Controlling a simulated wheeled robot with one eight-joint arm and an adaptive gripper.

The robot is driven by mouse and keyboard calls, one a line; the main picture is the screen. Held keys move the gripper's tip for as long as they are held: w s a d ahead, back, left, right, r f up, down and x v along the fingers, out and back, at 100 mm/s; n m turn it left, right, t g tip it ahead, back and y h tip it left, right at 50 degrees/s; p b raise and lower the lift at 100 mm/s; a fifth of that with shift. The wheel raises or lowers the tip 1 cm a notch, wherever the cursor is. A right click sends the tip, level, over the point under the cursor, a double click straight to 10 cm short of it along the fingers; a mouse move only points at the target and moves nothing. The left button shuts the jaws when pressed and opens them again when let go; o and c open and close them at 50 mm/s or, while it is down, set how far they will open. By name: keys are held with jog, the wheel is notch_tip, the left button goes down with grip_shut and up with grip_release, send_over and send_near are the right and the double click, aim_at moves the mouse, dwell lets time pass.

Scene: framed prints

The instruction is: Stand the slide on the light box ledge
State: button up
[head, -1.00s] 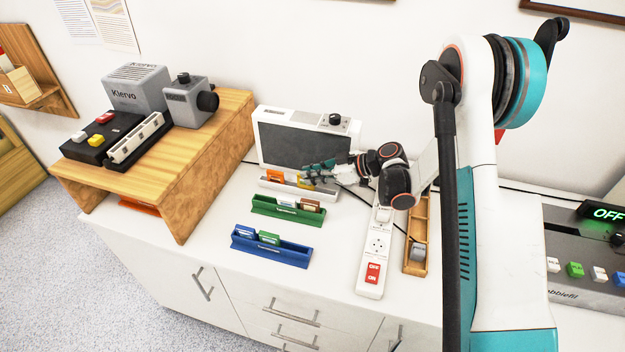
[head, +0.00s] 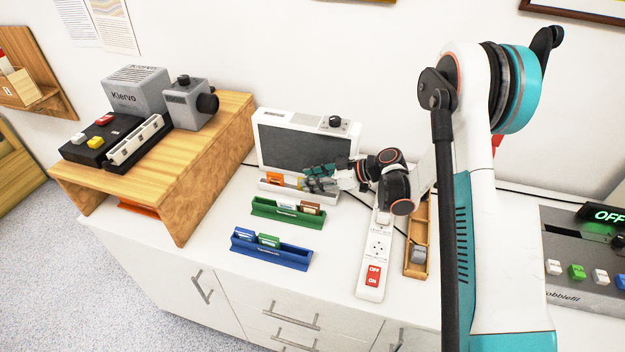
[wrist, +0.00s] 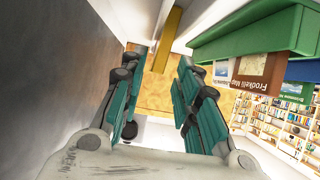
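The light box (head: 305,146) is white with a dark grey screen and stands against the wall. Its white ledge (head: 268,187) runs along the front. An orange slide (head: 275,180) stands on the ledge near its left end. In the wrist view an amber slide (wrist: 166,42) shows nearly edge-on, beyond and between the fingertips; I cannot tell whether it is the same slide. My gripper (head: 308,178) is at the ledge, close in front of the screen and right of the orange slide. In the wrist view my gripper (wrist: 162,65) has its fingers apart, with nothing clasped.
A green rack (head: 287,216) with slides and a blue rack (head: 272,252) with slides lie in front. A power strip (head: 372,270) and a wooden tray (head: 416,262) are to the right. A wooden stand (head: 185,165) with a projector is at left. White counter lies between.

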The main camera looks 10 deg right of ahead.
jog(key=p+v, duration=0.3)
jog(key=v, duration=0.9)
dwell(1.9)
